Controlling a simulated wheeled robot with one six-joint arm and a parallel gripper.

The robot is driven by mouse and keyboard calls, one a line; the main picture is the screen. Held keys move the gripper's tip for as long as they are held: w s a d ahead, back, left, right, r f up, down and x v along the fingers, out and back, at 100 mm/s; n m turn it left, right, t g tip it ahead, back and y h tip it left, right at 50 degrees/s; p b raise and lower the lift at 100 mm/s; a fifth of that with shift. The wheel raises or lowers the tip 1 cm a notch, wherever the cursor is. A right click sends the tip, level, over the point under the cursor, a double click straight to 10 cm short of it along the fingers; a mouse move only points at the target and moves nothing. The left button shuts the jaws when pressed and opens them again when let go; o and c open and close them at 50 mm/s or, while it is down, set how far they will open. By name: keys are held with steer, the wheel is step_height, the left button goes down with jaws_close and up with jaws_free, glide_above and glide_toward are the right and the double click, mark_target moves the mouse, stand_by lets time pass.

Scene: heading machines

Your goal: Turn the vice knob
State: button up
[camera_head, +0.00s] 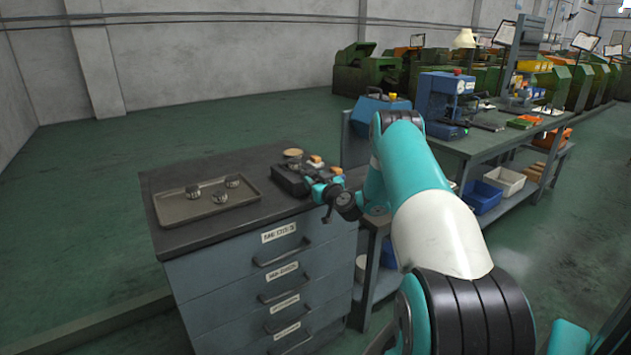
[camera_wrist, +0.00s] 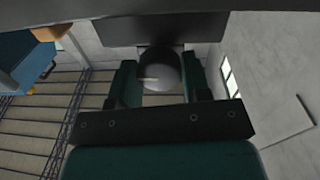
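The vice (camera_head: 290,180) is a dark block with orange parts, lying at the right end of the grey cabinet's top. My gripper (camera_head: 322,190) is at the vice's right front side, small and partly mixed with dark parts in the head view. In the wrist view my gripper's two dark green fingers stand apart, one on each side of a round grey knob (camera_wrist: 160,70) with a small light mark on it. The knob nearly fills the gap between the fingers. I cannot tell whether the fingers press on it.
A shallow tray (camera_head: 165,210) with 3 small metal parts lies left of the vice on the cabinet top (camera_head: 225,163). The cabinet's labelled drawers (camera_head: 290,265) face front. A workbench (camera_head: 480,143) with blue machines and bins stands to the right. Open green floor lies left.

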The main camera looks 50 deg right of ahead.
steer(key=shift+c, duration=1.1)
steer(key=shift+m, duration=0.3)
steer(key=m+b, duration=0.2)
steer(key=m, duration=0.1)
steer(key=shift+f+b, duration=0.1)
steer(key=shift+b, duration=0.3)
steer(key=m+b, duration=0.1)
steer(key=m, duration=0.3)
steer(key=shift+d+m+b, duration=0.1)
steer(key=shift+m+b, duration=0.3)
steer(key=m, duration=0.4)
steer(key=shift+y+b, duration=0.3)
steer(key=shift+b, duration=0.05)
steer(key=shift+m+g, duration=0.3)
steer(key=shift+m, duration=2.2)
steer(key=shift+s, duration=0.1)
